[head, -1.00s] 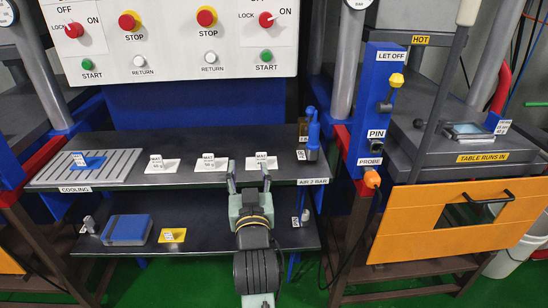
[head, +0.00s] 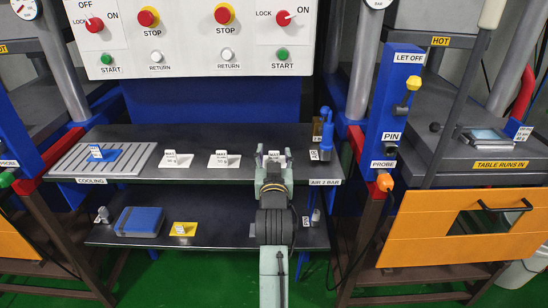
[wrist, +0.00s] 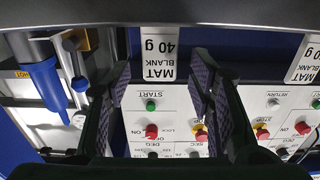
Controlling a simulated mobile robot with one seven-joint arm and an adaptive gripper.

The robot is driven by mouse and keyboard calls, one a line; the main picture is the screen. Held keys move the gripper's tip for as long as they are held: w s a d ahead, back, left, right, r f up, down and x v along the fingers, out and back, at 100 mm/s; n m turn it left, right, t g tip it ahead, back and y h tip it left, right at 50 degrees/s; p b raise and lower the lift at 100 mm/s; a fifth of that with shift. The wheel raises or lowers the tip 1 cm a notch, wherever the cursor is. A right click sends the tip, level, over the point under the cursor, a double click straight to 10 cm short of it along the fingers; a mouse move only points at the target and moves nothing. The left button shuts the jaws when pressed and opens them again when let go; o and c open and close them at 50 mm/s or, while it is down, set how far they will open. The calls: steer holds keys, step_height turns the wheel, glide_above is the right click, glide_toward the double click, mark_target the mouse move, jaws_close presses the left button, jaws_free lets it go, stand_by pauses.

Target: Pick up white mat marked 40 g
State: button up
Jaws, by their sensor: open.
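The white mat marked 40 g lies at the right end of the row on the dark upper shelf. Its upright tag (wrist: 160,52) reads "MAT BLANK 40 g" upside down in the wrist view, between the fingers. In the head view the tag (head: 277,155) shows between my fingertips, and the gripper hides most of the mat. My gripper (head: 274,158) is open, with one finger on each side of the tag. The fingers also show in the wrist view (wrist: 161,82). I cannot tell whether they touch anything.
Two more tagged white mats (head: 177,161) (head: 224,161) lie to the left. A cooling rack (head: 72,160) holds a blue mat (head: 97,155). A blue fixture (head: 325,128) stands close on the right. The control panel (head: 195,40) overhangs behind. The lower shelf (head: 217,236) holds a blue block (head: 140,221).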

steer(key=shift+w, duration=0.7)
steer(key=shift+c, duration=0.4)
jaws_close()
